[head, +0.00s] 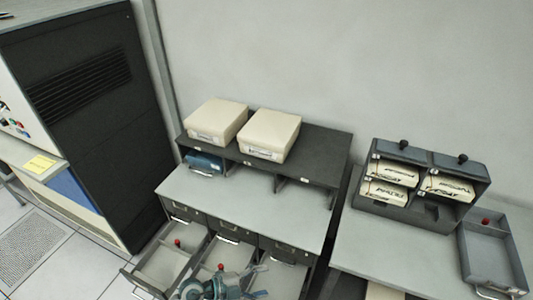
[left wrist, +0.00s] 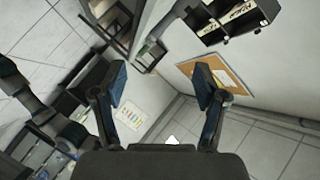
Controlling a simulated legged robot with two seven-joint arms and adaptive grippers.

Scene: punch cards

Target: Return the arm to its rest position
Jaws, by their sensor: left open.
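My left gripper (head: 222,287) shows at the bottom edge of the head view, in front of the open drawers of the grey cabinet. Its lower part and the arm behind it are cut off by the frame. In the left wrist view its two dark blue fingers (left wrist: 162,88) stand wide apart with nothing between them. Beyond them are a wall, a cork board (left wrist: 217,72) and the tiled floor. My right gripper is not in view.
Open drawers (head: 163,265) with red knobs stick out below the cabinet top (head: 245,205). Two cream boxes (head: 216,120) sit on its shelf. At right, a rack (head: 410,212) holds several card decks beside a grey tray (head: 487,262). A dark machine stands at left.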

